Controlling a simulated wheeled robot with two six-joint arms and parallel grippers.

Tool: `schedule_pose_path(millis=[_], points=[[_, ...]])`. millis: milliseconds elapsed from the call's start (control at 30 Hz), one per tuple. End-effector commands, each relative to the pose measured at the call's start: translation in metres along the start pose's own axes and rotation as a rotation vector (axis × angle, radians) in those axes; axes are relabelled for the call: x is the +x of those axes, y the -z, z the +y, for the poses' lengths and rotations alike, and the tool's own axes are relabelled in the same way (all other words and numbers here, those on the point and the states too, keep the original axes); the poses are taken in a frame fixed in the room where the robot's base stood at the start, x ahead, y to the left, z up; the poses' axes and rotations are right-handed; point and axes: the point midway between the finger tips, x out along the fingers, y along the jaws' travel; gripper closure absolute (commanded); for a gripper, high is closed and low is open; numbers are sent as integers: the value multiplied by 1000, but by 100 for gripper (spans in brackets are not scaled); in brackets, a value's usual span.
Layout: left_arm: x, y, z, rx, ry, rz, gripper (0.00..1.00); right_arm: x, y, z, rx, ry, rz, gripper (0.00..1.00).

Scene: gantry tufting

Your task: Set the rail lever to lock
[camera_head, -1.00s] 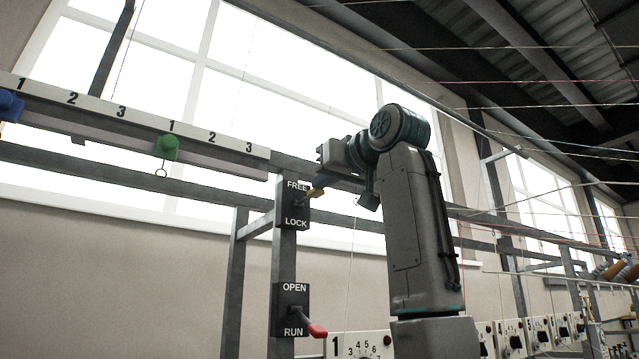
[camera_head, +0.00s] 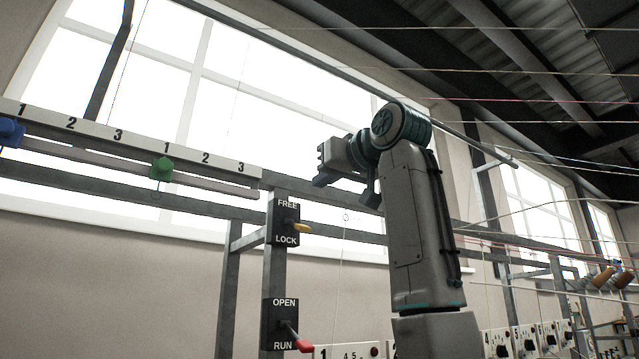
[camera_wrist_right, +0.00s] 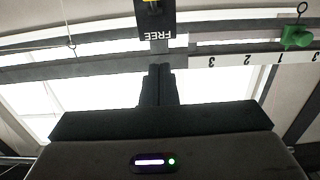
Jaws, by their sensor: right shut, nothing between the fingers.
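The rail lever (camera_head: 302,228) has a yellow handle and sits on a black plate (camera_head: 284,239) marked FREE at the top and LOCK at the bottom. The handle points right and slightly down, on the LOCK side. My right gripper (camera_head: 320,181) is shut and empty, above and apart from the lever. My left gripper is not in view.
A red-handled lever (camera_head: 304,345) on an OPEN/RUN plate (camera_head: 279,320) is below. A numbered rail (camera_head: 100,134) with a green slider (camera_head: 161,169) and a blue slider (camera_head: 11,132) is at the left. Threads cross at the upper right. Numbered dial boxes line the lower right.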

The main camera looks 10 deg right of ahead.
Motion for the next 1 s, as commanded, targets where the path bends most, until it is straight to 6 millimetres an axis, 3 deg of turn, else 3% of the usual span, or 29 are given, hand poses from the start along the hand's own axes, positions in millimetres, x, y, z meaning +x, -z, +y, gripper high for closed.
schedule_pose_path(millis=[33,100,400,1000], points=[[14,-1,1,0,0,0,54,-9,-10,0,0,0,0,100],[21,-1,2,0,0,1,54,-22,-13,0,1,0,0,100],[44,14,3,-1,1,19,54,-68,-20,0,0,0,-1,100],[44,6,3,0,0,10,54,-76,-19,0,1,0,-3,100]])
